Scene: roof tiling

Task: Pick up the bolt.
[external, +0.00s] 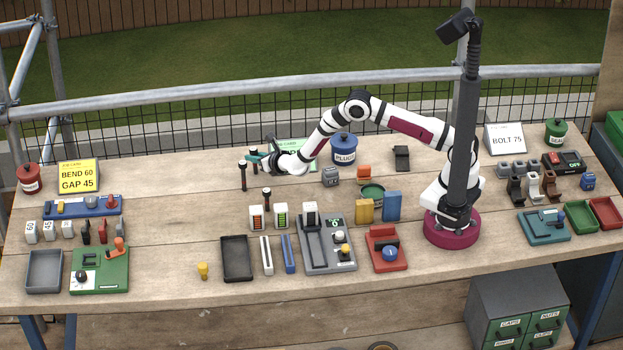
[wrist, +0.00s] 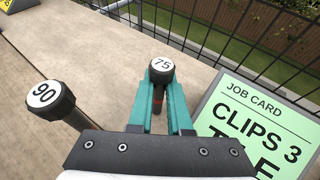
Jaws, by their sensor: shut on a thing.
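The bolt marked 75 (wrist: 161,68) has a round black head with a white top, and it stands between the teal fingers of my gripper (wrist: 166,98) in the wrist view. The fingers are shut on its shaft just under the head. In the external view my gripper (external: 256,159) is at the back left of the bench, with a dark bolt head (external: 254,149) above the fingertips. Whether the bolt's lower end touches the bench cannot be told. A bolt marked 90 (wrist: 48,97) stands just left of the gripper in the wrist view.
A green job card (wrist: 265,125) reading CLIPS 3 stands close on the right. The mesh fence (wrist: 225,35) runs behind it. In the external view another dark bolt (external: 266,197) stands nearer the front, and a blue PLUGS pot (external: 344,152) stands behind my arm.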

